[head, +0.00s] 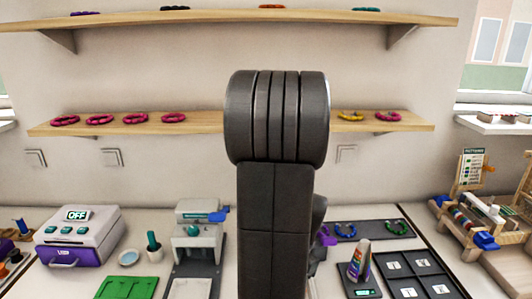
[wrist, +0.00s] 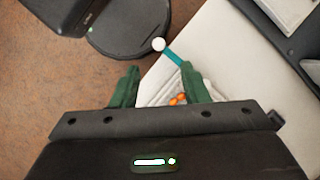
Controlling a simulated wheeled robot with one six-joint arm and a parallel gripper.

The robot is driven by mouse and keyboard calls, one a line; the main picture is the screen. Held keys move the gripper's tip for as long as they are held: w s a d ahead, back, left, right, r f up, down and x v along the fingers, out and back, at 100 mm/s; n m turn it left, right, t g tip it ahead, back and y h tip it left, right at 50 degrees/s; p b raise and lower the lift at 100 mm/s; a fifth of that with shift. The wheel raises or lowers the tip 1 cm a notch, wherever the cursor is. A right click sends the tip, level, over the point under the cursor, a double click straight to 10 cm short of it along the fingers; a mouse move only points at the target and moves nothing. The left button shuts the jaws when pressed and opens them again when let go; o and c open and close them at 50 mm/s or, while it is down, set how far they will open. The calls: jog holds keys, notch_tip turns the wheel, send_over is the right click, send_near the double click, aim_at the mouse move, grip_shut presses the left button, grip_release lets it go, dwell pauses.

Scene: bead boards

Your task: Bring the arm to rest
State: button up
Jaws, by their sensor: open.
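My arm (head: 275,185) stands upright in the middle of the head view, dark grey and bent over at a rounded joint near the top. It hides part of the lower shelf and worktop behind it. My gripper does not show in the head view. In the wrist view my gripper (wrist: 158,80) points downward with its two green fingers spread apart. Nothing is held between the fingers. Beyond them are the brown floor (wrist: 50,70) and the edge of a pale worktop (wrist: 222,55).
A lower shelf (head: 215,123) and an upper shelf (head: 215,21) carry bead rings. A purple-and-white machine reading OFF (head: 80,236) stands left. A grey press (head: 199,225), a dark compartment tray (head: 418,275) and a wooden rack (head: 485,230) also stand on the worktop.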

notch_tip(320, 180, down, 9)
jog(key=s+n, duration=0.1)
jog(key=s, duration=0.1)
jog(key=shift+s+a+r+n+h, duration=0.2)
jog(key=shift+a+n+h, duration=0.1)
jog(key=shift+a+n, duration=0.15)
jog(key=shift+d, duration=0.1)
